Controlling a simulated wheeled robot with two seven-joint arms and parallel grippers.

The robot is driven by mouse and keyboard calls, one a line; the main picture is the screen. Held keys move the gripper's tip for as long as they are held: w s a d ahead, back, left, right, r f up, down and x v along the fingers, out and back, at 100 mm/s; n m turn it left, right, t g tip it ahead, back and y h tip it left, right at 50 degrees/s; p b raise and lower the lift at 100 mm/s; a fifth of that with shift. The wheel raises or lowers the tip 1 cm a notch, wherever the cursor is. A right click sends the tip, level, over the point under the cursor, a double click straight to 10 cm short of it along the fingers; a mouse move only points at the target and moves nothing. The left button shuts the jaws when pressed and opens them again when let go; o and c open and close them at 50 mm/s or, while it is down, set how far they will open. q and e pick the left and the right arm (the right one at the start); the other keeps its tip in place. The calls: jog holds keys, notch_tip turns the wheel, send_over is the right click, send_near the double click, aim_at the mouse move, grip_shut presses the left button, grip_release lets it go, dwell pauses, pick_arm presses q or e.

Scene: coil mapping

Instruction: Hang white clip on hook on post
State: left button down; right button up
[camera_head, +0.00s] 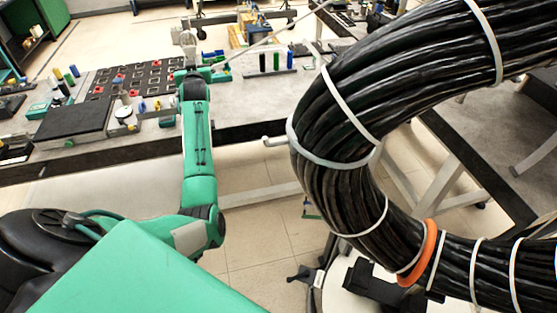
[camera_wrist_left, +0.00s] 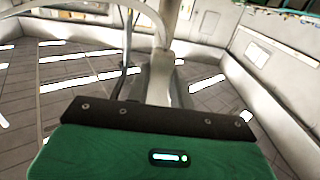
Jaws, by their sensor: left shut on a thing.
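My left arm reaches away from me at left of centre in the head view. Its gripper (camera_head: 188,42) is small and far off, above the bench's back part. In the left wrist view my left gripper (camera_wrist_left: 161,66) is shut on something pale. A thin white curved strip, which looks like the white clip (camera_wrist_left: 95,5), runs across the top of that view to the gripper. Its exact grip point is unclear. I cannot make out a post with a hook for certain in either view. My right gripper is out of view.
A large black cable coil (camera_head: 345,100) with white bands and one orange band (camera_head: 419,254) fills the right of the head view. A bench (camera_head: 135,146) holds a dark pad (camera_head: 75,123), a slotted board and several small parts. Tiled floor shows between bench and coil.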

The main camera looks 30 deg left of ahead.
pick_arm(q)
jog(key=c, duration=1.1)
grip_release()
jog(key=shift+c, duration=0.2)
jog(key=b+v, duration=0.3)
jog(key=v, duration=1.1)
jog(key=shift+b, duration=0.4)
